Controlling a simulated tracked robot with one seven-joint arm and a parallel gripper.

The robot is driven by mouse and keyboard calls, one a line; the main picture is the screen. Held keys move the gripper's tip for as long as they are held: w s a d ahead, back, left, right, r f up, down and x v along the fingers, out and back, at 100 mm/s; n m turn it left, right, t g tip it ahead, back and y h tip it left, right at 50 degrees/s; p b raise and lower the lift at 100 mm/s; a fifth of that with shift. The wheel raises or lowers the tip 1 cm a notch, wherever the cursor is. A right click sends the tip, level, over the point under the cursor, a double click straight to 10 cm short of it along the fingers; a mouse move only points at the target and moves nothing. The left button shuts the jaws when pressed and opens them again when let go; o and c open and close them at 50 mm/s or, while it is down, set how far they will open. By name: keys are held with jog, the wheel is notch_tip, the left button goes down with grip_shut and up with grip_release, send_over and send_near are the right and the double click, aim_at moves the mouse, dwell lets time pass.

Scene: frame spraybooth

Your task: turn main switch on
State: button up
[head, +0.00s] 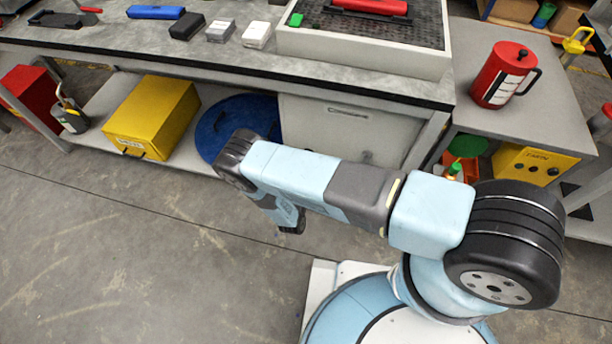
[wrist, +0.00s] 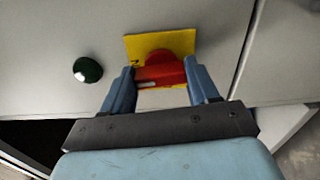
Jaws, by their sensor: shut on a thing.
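The main switch (wrist: 160,71) shows in the wrist view as a red rotary handle on a yellow plate (wrist: 182,42), fixed to a pale grey cabinet face. My gripper (wrist: 160,76) has one blue finger on each side of the red handle and is shut on it. A light mark shows on the handle's near edge. In the head view the switch is not visible, and my arm reaches left toward the bench with its end hidden behind the wrist links.
A dark green round button (wrist: 88,70) sits left of the switch. In the head view, a grey cabinet (head: 335,122), a blue round lid (head: 225,115) and a yellow box (head: 150,115) are under the workbench. Floor at left is clear.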

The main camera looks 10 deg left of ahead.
jog(key=shift+s+d+f+m, duration=0.1)
jog(key=shift+d+f+m, duration=0.1)
jog(key=shift+m, duration=0.4)
jog(key=o, duration=1.1)
jog(key=shift+a+r, duration=0.1)
jog(key=shift+a, duration=0.05)
jog(key=shift+c, duration=0.2)
jog(key=s+a, duration=0.1)
jog(key=s, duration=1.2)
jog(key=shift+s, duration=0.3)
jog(key=shift+s, duration=0.1)
